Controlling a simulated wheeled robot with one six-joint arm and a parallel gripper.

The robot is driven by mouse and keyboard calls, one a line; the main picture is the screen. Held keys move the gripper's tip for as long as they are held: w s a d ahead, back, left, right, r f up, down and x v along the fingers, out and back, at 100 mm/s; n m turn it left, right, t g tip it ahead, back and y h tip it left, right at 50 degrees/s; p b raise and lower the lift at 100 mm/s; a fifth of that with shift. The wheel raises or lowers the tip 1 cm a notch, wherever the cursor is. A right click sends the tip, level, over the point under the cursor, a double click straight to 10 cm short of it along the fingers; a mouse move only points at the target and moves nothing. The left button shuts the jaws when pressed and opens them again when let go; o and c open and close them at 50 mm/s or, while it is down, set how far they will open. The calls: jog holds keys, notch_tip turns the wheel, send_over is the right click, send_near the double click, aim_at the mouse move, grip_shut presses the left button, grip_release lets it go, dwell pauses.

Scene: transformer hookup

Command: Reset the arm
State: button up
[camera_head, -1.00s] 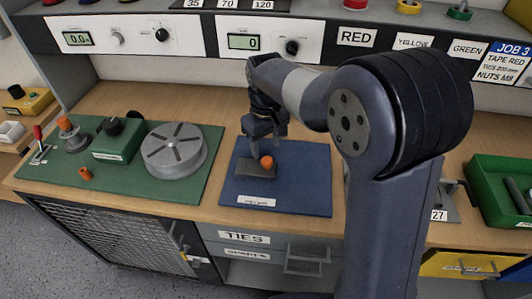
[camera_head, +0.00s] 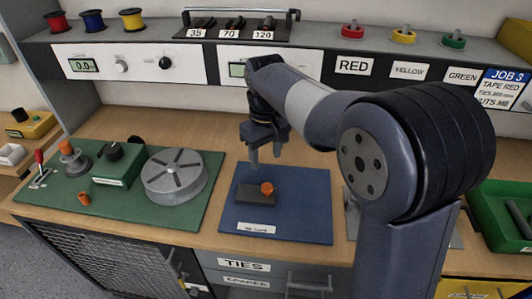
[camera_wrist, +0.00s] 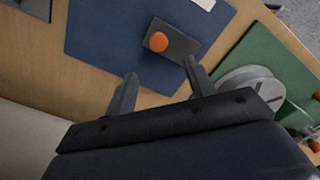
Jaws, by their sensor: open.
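My gripper (camera_head: 265,157) hangs at the end of my arm above the back part of the blue mat (camera_head: 300,205). Its two fingers are apart with nothing between them in the wrist view (camera_wrist: 160,88). A dark grey block (camera_head: 256,197) lies on the blue mat in front of and below the gripper. A small orange piece (camera_head: 267,188) sits on or against the block's right part. In the wrist view the block (camera_wrist: 178,48) and the orange piece (camera_wrist: 158,42) lie beyond the fingertips, apart from them.
A green mat (camera_head: 130,205) at left bears a round grey disc (camera_head: 174,176), a green box (camera_head: 117,166) and an orange cap (camera_head: 84,198). A panel shelf with colour labels and tape rolls (camera_head: 403,37) runs along the back. A green bin (camera_head: 490,230) stands at right.

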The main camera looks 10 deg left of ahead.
aim_at(266, 187)
notch_tip(266, 187, down, 10)
jog(key=shift+f, duration=0.25)
jog(key=d, duration=0.3)
jog(key=shift+d+f+b, duration=0.1)
jog(key=shift+f+b, duration=0.1)
jog(key=shift+b, duration=0.2)
jog(key=shift+s+d, duration=0.1)
jog(key=shift+d, duration=0.3)
